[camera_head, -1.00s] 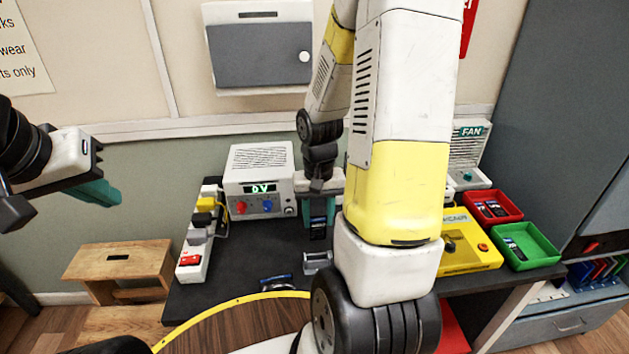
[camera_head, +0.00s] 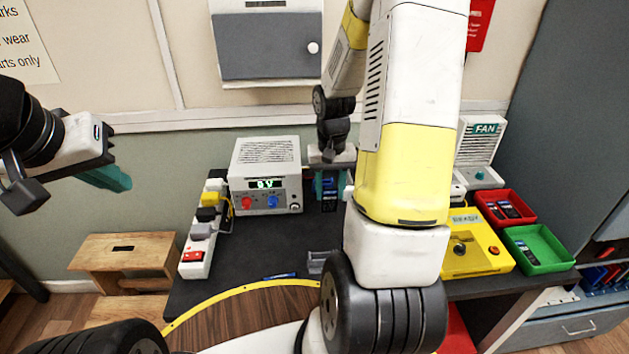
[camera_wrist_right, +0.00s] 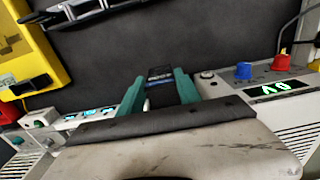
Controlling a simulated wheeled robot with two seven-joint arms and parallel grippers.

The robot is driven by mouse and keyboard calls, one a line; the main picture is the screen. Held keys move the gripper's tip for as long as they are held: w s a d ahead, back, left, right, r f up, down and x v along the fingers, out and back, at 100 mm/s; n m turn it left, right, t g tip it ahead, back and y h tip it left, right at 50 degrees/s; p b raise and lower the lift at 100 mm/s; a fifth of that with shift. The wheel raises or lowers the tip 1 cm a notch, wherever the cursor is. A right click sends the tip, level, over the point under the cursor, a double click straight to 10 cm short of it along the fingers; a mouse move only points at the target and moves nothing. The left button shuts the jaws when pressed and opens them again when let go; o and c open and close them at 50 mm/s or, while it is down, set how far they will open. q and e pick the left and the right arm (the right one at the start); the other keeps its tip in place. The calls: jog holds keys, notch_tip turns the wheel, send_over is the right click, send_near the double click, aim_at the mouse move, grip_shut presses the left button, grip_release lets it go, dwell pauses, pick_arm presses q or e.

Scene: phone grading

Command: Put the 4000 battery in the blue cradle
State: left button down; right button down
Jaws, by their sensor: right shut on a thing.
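I cannot make out a blue cradle; my right arm hides the middle right of the bench.
The white meter box (camera_head: 265,175) and a power strip (camera_head: 203,235) stand left. A grey bracket (camera_head: 317,262) and a small blue item (camera_head: 282,277) lie near the front edge. Right are a yellow device (camera_head: 478,243), a red bin (camera_head: 505,208) and a green bin (camera_head: 540,249).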

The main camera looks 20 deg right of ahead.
jog(key=w+d, duration=0.4)
jog(key=w, duration=1.1)
jog(key=shift+w+f, duration=0.15)
jog(key=shift+w, duration=0.05)
jog(key=shift+f, duration=0.35)
dwell(1.0)
jog(key=shift+s+f, duration=0.1)
jog(key=shift+f, duration=1.5)
jog(key=shift+f, duration=0.2)
jog(key=c, duration=0.7)
grip_release()
jog(key=shift+c, duration=0.2)
